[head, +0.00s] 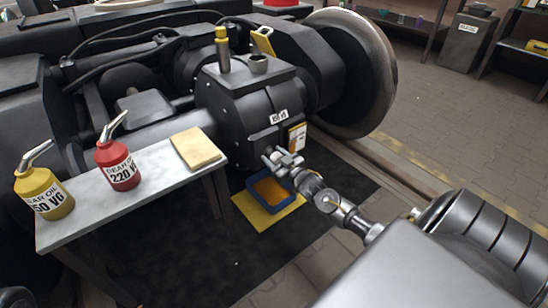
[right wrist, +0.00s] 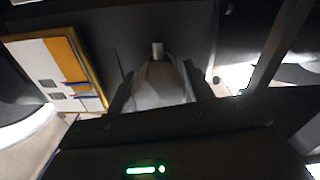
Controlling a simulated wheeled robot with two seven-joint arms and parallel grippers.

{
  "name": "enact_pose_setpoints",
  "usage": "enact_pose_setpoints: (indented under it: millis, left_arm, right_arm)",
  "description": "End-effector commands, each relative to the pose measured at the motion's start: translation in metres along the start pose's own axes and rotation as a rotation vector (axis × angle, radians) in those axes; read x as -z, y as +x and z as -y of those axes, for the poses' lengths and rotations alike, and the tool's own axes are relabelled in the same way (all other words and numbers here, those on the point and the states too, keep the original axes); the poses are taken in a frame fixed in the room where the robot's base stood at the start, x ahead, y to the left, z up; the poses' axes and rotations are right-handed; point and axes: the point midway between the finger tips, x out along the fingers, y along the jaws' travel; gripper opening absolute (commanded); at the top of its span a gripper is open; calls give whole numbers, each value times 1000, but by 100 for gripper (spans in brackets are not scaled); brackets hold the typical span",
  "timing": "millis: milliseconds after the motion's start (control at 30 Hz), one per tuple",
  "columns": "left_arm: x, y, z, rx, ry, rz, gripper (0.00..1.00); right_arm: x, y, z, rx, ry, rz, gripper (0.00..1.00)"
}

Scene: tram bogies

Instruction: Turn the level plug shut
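The dark gearbox housing (head: 250,105) stands in the middle of the head view. My right gripper (head: 283,160) is at its lower front face, below a label plate. In the right wrist view its two dark fingers (right wrist: 158,82) stand apart, with a grey faceted shape between them. A small pale cylindrical piece (right wrist: 157,50), possibly the level plug, shows just beyond them. I see no clear contact with it. In the head view my gripper hides that spot, so the plug cannot be made out there. My left gripper is not in view.
A blue tray (head: 252,198) with amber contents sits on a yellow pad below the gearbox. A bench (head: 75,222) at left holds a yellow oil can (head: 45,195), a red oil can (head: 118,165) and a folded cloth (head: 195,148). A large wheel (head: 375,75) stands at right.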

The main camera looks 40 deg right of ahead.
Motion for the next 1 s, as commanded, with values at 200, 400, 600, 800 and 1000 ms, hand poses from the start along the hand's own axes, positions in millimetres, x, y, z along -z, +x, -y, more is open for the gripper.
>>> enact_pose_setpoints:
  millis: [200, 400, 600, 800, 1000]
  left_arm:
    - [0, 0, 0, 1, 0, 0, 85]
    - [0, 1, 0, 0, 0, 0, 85]
    - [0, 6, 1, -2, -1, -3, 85]
    - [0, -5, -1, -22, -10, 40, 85]
    - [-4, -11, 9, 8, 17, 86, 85]
  right_arm:
    - [0, 0, 0, 0, 0, 0, 22]
    - [0, 0, 0, 0, -8, 0, 19]
    - [2, 0, 0, 1, -71, 2, 19]
    - [3, 0, 1, 1, -210, 3, 19]
    - [3, -1, 1, 1, -397, 2, 19]
